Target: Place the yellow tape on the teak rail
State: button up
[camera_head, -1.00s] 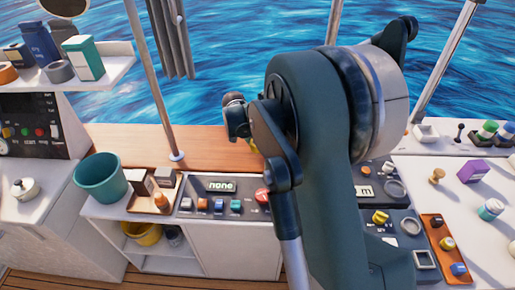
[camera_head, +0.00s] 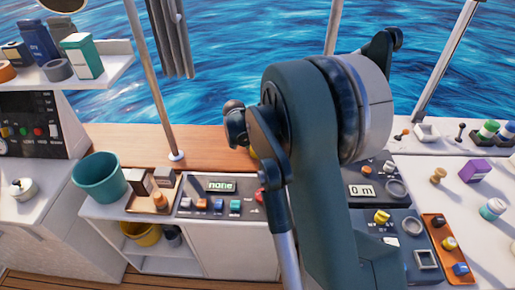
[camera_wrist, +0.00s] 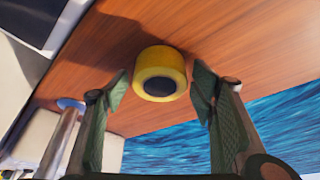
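The yellow tape (camera_wrist: 160,70) is a thick roll with a dark centre, seen against the brown teak rail (camera_wrist: 225,40) in the wrist view. It appears to rest on the wood, with a shadow beside it. My gripper (camera_wrist: 158,82) is open, with one finger on each side of the tape and a small gap showing at both sides. In the head view the teak rail (camera_head: 210,143) runs along the window, and only a sliver of the yellow tape (camera_head: 253,153) shows beside my arm.
A metal post (camera_head: 153,85) stands on the rail to the left. In front of the rail are a console with a "none" display (camera_head: 221,187), a small wooden tray (camera_head: 150,203) and a teal bucket (camera_head: 101,178). An orange tray (camera_head: 447,250) lies at right. Water is beyond the rail.

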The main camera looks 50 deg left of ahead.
jog(key=shift+r, duration=0.15)
jog(key=p+v, duration=0.2)
jog(key=v, duration=1)
dwell(0.3)
jog(key=shift+d, duration=0.1)
dwell(0.8)
